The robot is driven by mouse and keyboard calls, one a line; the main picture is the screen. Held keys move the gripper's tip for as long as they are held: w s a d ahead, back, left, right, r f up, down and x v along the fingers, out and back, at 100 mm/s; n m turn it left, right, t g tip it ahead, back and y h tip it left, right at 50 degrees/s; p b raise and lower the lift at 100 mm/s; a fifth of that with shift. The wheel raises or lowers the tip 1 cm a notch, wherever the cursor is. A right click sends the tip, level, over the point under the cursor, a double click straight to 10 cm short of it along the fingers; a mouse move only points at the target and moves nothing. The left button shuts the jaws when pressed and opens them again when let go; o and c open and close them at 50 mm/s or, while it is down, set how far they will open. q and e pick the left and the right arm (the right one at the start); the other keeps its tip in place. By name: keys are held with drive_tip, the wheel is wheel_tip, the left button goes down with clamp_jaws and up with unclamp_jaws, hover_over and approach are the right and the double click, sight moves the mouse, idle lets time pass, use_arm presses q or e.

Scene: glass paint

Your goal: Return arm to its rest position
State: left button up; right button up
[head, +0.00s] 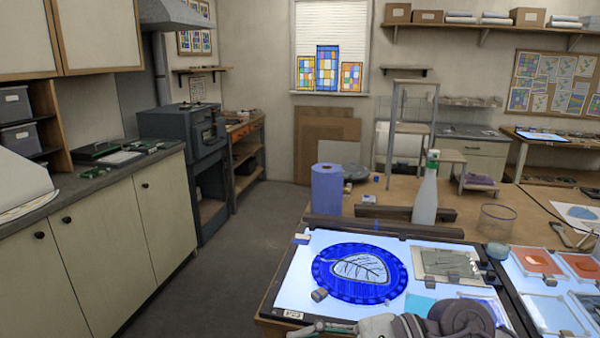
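One of my arms (465,318) shows at the bottom edge, over the near edge of the light table (285,285). Its grey joint is on the right and its gripper (345,329) points left; it looks like my right one. The gripper is cut off by the picture edge, so I cannot tell whether it is open or shut. A thin greenish piece shows at its left end; I cannot tell if it is held. My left gripper is not in view. A round blue glass panel (325,278) with a leaf drawing lies flat on the lit surface, just beyond the gripper.
A blue paper roll (326,190), a spray bottle (426,190) and a wire mesh cup (496,223) stand on the wooden table behind the light table. Small glass samples (535,262) lie at the right. Open floor (225,270) lies between the table and the left cabinets (105,245).

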wheel_tip(320, 180, up, 6)
drive_tip(key=w+r+m+t+y, duration=0.1)
drive_tip(key=m+t+y, duration=0.4)
drive_tip(key=m, duration=0.4)
drive_tip(key=w+d+r+m+t+h, duration=0.15)
drive_tip(key=w+d+m+t, duration=0.3)
drive_tip(key=m+t, duration=0.8)
drive_tip(key=w+d+f+m+h, duration=0.2)
drive_tip(key=d+f+m+h, duration=0.55)
drive_tip(key=m, duration=0.55)
drive_tip(key=w+d+f+m+h, duration=0.1)
drive_tip(key=d+f+m+h, duration=0.4)
drive_tip(key=f+m+h, duration=0.7)
drive_tip(key=s+d+f+m+g, duration=0.2)
drive_tip(key=s+f+m+g, duration=1.1)
drive_tip(key=s+f, duration=0.8)
drive_tip(key=s+f+g, duration=0.1)
drive_tip(key=s+f, duration=0.1)
drive_tip(key=f, duration=1.1)
drive_tip(key=s+f, duration=0.2)
drive_tip(key=f, duration=1)
drive_tip(key=s+d+f+g, duration=0.1)
drive_tip(key=s+d+f, duration=0.2)
drive_tip(key=s+f, duration=1.1)
drive_tip(key=shift+s+d+f+n, duration=0.15)
drive_tip(key=shift+s+n, duration=0.2)
drive_tip(key=shift+s, duration=0.55)
